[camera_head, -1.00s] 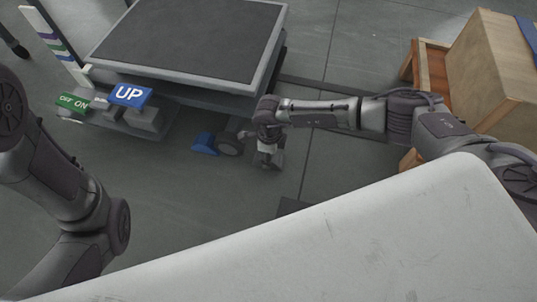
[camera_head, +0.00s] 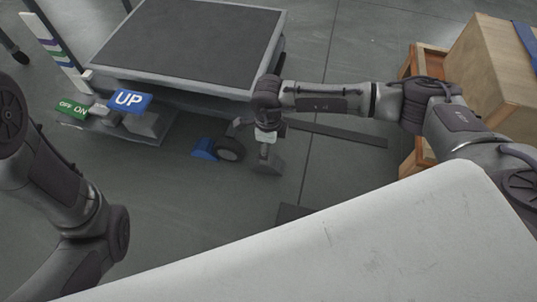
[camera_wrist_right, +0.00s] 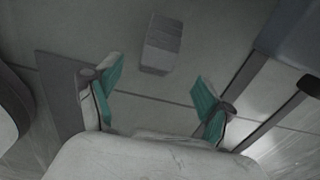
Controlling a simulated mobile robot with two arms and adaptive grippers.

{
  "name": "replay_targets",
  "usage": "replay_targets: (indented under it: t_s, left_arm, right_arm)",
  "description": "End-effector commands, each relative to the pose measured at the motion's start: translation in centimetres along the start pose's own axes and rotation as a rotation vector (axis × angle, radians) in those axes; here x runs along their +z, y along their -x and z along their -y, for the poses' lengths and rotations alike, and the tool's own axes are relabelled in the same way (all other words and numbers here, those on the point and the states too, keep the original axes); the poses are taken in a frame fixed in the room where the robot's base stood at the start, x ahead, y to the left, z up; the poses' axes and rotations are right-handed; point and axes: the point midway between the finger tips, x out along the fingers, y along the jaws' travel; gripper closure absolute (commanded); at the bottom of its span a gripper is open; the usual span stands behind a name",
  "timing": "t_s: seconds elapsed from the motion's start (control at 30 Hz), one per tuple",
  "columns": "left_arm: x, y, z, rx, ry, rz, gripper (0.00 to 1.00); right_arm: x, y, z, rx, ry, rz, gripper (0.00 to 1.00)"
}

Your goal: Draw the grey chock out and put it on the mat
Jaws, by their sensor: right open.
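The grey chock (camera_head: 267,166) is on the floor just right of the lift's small wheel (camera_head: 230,149). In the right wrist view the chock (camera_wrist_right: 162,45) lies whole beyond the fingertips, apart from them. My right gripper (camera_head: 266,140) hangs above the chock, partly in front of it. In the wrist view its teal fingers (camera_wrist_right: 158,88) are spread with nothing between them. A dark mat (camera_head: 291,213) lies on the floor nearer me, partly hidden by my white body. My left arm is at the left edge; its gripper is out of frame.
A blue chock (camera_head: 205,149) sits left of the wheel. The lift platform (camera_head: 190,40) stands above, with a blue UP sign (camera_head: 129,99) and green OFF/ON sign (camera_head: 73,108). A wooden crate (camera_head: 495,65) is at right. A dark floor strip (camera_head: 340,133) runs right from the lift.

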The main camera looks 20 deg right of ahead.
Motion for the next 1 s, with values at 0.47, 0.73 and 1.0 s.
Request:
replay_targets:
  t_s: [0.47,0.73,1.0]
  left_arm:
    - [0.0,0.0,0.0,0.001,0.0,-0.001,1.0]
    - [0.0,0.0,0.0,0.001,0.0,-0.001,1.0]
    - [0.4,-0.1,0.1,-0.002,0.001,0.01,1.0]
  right_arm:
    - [-0.1,4.0,0.0,0.0,0.0,-0.001,0.19]
    - [-0.1,4.0,0.0,0.0,0.0,-0.001,0.19]
    - [0.5,4.4,-1.7,0.05,0.008,0.017,0.19]
